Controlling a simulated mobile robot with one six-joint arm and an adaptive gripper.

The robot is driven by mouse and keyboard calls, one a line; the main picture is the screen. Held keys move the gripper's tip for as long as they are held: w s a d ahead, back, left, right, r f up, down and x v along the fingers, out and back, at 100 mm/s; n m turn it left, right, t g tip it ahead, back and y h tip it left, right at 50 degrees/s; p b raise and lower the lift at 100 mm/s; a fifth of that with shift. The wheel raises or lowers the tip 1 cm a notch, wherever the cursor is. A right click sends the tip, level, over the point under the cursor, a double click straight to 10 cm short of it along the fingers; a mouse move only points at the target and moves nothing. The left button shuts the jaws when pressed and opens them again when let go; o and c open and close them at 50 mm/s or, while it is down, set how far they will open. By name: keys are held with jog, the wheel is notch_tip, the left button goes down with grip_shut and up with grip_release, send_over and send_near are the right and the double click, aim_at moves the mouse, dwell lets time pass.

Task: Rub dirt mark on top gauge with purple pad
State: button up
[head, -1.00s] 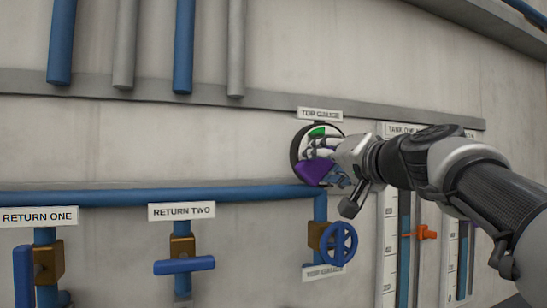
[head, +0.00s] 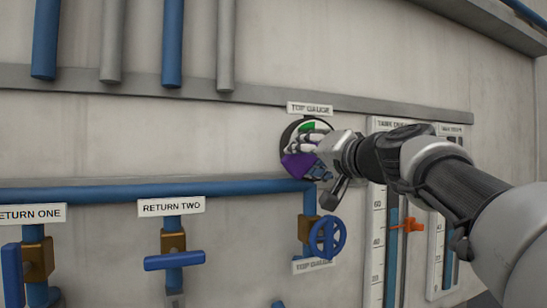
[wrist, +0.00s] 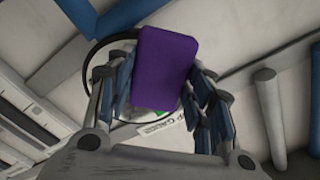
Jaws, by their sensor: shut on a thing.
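The top gauge (head: 286,140) is a round dial with a dark rim on the wall, under a "TOP GAUGE" label (head: 310,108). My gripper (head: 303,150) is at the gauge, shut on the purple pad (head: 298,166). In the wrist view the purple pad (wrist: 165,68) sits between the fingers of my gripper (wrist: 160,85), in front of the gauge face (wrist: 122,50). A green part shows near the top of the dial. The pad and fingers hide much of the face. I see no dirt mark, and cannot tell whether the pad touches the glass.
A blue pipe (head: 120,191) runs along the wall below the gauge. A blue valve wheel (head: 327,237) is under it. Blue-handled valves labelled RETURN ONE and RETURN TWO (head: 174,261) are at the left. Tank scales with an orange marker (head: 407,225) stand right, behind my arm.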

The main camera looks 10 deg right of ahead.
jog(key=shift+x, duration=1.1)
jog(key=shift+d, duration=0.15)
